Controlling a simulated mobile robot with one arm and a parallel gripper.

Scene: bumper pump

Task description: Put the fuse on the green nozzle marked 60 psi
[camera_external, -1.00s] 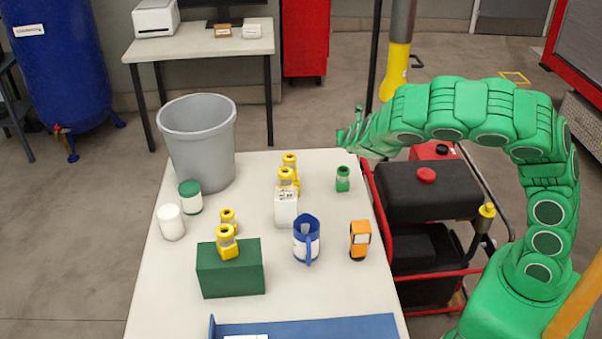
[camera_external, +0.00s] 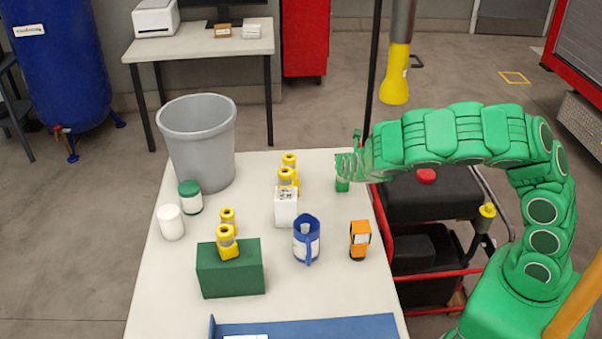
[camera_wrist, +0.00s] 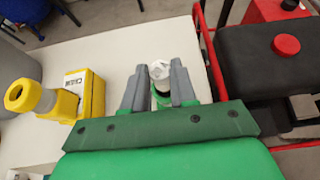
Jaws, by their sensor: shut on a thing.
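My gripper (camera_external: 350,165) reaches in from the right, low over the far right of the table. In the wrist view, its two grey fingers (camera_wrist: 160,84) are closed around a small pale, silvery piece (camera_wrist: 159,70), apparently the fuse. The green nozzle (camera_external: 342,185) stands on the table directly under the fingertips, its upper part hidden by my gripper. Green shows between the fingers in the wrist view (camera_wrist: 162,103). I cannot tell whether the fuse touches the nozzle. The 60 psi marking is not readable.
Yellow nozzles (camera_external: 285,176) stand by a white block (camera_external: 286,214) to the left. A blue mug (camera_external: 306,245), an orange device (camera_external: 360,240) and a green box (camera_external: 230,278) stand nearer. A red-framed machine (camera_external: 420,270) adjoins the table's right edge.

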